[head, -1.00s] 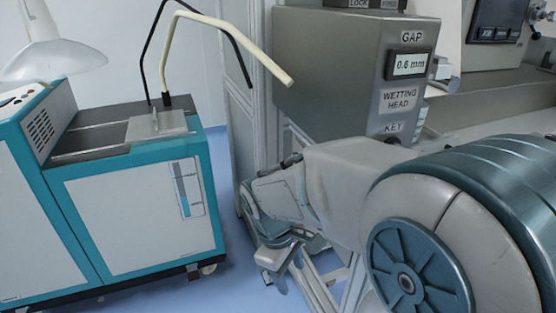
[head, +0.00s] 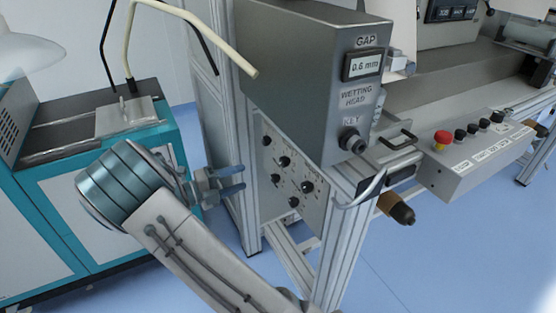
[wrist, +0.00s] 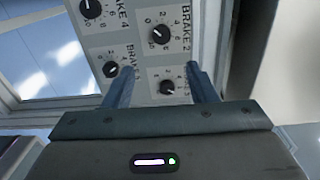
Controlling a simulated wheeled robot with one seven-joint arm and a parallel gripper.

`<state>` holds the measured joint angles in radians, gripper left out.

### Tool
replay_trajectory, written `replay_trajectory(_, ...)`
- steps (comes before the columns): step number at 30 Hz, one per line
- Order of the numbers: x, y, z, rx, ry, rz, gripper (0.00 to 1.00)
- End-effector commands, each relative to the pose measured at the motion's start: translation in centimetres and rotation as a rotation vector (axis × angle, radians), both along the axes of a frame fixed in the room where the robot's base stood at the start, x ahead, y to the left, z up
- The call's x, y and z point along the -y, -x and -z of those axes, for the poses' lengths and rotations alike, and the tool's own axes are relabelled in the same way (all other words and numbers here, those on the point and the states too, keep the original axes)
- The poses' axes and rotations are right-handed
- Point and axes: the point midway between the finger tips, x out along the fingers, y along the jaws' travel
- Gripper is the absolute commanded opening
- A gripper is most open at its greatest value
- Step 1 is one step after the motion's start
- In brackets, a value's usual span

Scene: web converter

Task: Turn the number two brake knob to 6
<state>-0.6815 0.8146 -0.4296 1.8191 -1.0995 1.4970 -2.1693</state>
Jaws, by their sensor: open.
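The brake panel (head: 262,190), a light plate with several black knobs, is on the side of the grey cabinet. In the wrist view the number two brake knob (wrist: 160,35) is black with a white pointer line, beside its "BRAKE 2" label (wrist: 187,30).
A metal handle (head: 362,190) and a control box (head: 470,160) with a red button stand right of the panel. A teal machine (head: 100,200) is behind my arm.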

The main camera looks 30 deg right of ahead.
Motion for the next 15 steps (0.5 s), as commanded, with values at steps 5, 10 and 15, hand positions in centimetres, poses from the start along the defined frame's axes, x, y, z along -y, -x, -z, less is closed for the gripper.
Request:
replay_trajectory(5, 0.9, -0.4, 0.0, -0.029, 0.024, -0.011, 0.52)
replay_trajectory(10, 4.0, -0.4, 0.1, -0.027, 0.021, -0.008, 0.52)
replay_trajectory(15, 7.8, -0.5, 0.2, -0.027, 0.020, -0.007, 0.52)
